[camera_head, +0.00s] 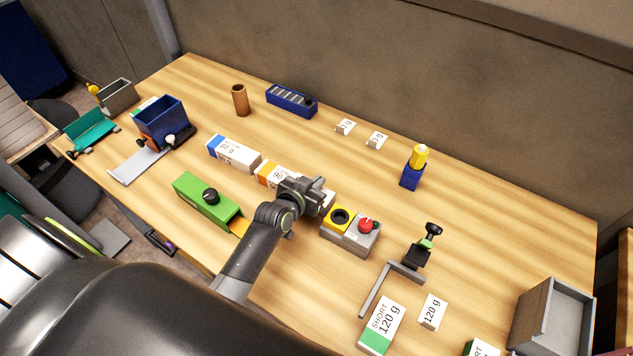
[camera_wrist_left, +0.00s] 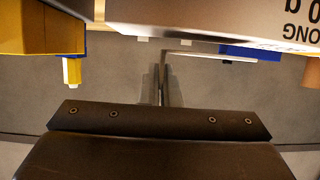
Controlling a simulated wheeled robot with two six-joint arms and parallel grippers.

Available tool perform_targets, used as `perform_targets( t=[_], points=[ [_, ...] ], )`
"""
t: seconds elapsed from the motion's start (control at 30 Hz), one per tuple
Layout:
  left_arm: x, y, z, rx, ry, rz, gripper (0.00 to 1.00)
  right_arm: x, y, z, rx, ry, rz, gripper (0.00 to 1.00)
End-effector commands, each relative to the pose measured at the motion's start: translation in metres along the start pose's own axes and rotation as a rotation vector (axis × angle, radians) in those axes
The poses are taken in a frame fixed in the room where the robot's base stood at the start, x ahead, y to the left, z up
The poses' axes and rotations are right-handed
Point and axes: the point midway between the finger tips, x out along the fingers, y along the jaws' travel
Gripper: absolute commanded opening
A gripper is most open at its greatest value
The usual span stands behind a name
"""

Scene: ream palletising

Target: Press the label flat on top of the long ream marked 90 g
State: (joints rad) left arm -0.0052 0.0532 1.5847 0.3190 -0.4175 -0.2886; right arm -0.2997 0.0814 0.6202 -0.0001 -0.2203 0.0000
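The long ream marked 90 g (camera_head: 266,174) is a white box with an orange band, lying mid-table. Its right part is covered by my left gripper (camera_head: 312,190), which is over that end. In the left wrist view the ream (camera_wrist_left: 235,17) is close across the top, with LONG upside down. The left gripper's thin fingers (camera_wrist_left: 157,88) look close together in that view, with nothing seen between them. I cannot tell whether they touch the ream. The label on top is not distinguishable; the gripper hides that area. My right gripper is not in view.
A grey box with a yellow ring and red button (camera_head: 367,225) stands just right of the ream. A blue-banded ream (camera_head: 233,153) is to its left, a green tool (camera_head: 205,197) nearer me. Two small white cards (camera_head: 376,140) stand behind; the table between is clear.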

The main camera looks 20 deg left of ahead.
Motion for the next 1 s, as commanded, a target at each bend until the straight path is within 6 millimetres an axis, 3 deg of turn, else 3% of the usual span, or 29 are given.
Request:
perform_targets(
  t=[1.0],
  points=[
    [0.0048, 0.0001, 0.0111, 0.000, 0.000, 0.000, 0.00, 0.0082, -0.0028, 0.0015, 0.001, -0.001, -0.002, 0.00]
  ],
)
